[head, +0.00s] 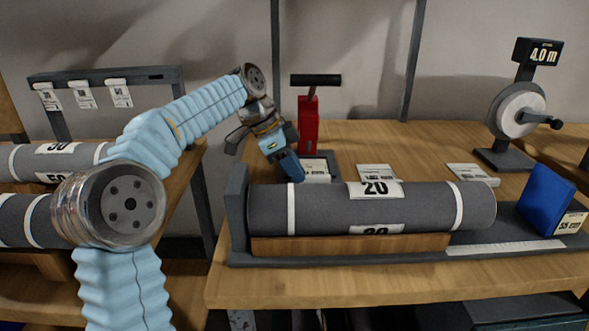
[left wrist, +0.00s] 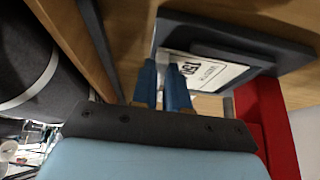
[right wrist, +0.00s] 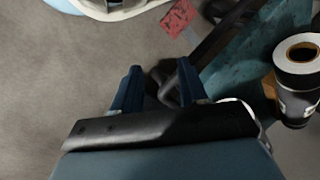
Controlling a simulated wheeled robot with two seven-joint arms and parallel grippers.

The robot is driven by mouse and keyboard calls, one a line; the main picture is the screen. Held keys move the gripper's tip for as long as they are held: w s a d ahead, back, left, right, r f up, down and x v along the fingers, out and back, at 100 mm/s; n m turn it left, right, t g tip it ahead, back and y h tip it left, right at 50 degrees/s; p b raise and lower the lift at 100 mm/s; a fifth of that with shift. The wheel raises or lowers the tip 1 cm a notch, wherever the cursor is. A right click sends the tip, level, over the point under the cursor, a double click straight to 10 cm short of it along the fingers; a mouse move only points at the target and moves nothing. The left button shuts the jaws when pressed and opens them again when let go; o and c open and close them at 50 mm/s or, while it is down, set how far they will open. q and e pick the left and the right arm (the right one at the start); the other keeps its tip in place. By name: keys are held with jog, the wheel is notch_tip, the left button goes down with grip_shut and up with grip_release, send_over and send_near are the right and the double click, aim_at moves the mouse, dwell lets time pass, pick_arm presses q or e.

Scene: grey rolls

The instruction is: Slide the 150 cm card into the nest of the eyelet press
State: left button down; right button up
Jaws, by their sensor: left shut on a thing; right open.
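The eyelet press is a red column (head: 308,128) with a black handle and a dark base, behind the grey roll. My left gripper (head: 298,174) points down at the front of that base, shut on a white card (head: 315,168). In the left wrist view the card (left wrist: 208,70) reads 150 and projects from between the blue fingertips (left wrist: 161,70). It lies against the dark plate of the press (left wrist: 245,38); how far it is inside the nest I cannot tell. My right gripper (right wrist: 158,72) is open and empty over the floor, outside the head view.
A grey roll (head: 415,205) marked 20 lies on a wooden cradle in front of the press. Two card stacks (head: 378,172) (head: 472,173) lie behind it. A blue block (head: 546,197) and a dial marked 4.0 m (head: 519,108) stand right. A card rack (head: 105,76) stands left.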

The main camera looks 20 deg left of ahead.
pick_arm(q)
jog(key=shift+w+a, duration=0.25)
jog(key=shift+w, duration=0.3)
jog(key=c, duration=1.1)
grip_release()
jog(key=shift+o, duration=0.2)
jog(key=v, duration=1.2)
